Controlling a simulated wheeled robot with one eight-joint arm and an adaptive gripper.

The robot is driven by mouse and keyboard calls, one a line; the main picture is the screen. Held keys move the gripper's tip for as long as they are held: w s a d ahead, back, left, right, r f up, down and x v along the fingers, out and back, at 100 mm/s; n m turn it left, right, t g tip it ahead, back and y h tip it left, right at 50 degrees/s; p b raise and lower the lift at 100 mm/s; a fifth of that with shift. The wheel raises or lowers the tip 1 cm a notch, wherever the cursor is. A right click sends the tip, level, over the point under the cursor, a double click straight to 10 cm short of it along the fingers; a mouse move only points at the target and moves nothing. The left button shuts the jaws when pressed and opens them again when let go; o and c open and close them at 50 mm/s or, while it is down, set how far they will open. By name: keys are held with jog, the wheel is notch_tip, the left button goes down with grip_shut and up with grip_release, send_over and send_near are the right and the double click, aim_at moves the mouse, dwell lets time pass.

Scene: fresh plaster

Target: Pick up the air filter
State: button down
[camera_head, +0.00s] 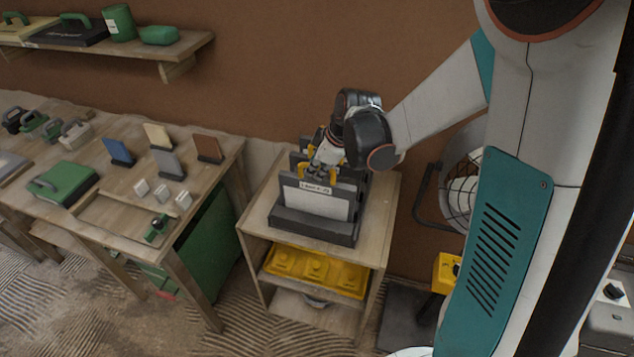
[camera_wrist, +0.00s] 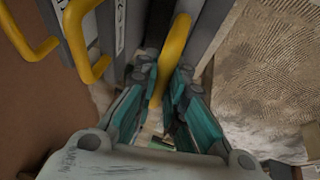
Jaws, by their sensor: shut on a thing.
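What I take for the air filter is a flat pale panel with a dark frame, a label and yellow handles (camera_head: 322,203). It stands upright in a dark holder (camera_head: 290,222) on a wooden stand. My gripper (camera_head: 322,163) is above it, reaching down from the right. In the wrist view, the teal fingers of my gripper (camera_wrist: 166,80) are shut around a yellow handle (camera_wrist: 180,35). Which panel that handle belongs to is hard to tell. More yellow handles (camera_wrist: 84,40) show beside it at the left. The fingertips are partly hidden in the head view.
The wooden stand (camera_head: 375,225) has a yellow case (camera_head: 315,270) on its lower shelf. A workbench (camera_head: 120,190) with small sample blocks and green cases stands at the left. A wall shelf (camera_head: 185,47) is above it. A fan (camera_head: 462,185) stands right of the stand.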

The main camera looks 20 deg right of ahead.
notch_tip(320, 180, up, 20)
jog(key=p, duration=0.5)
jog(key=shift+s, duration=0.1)
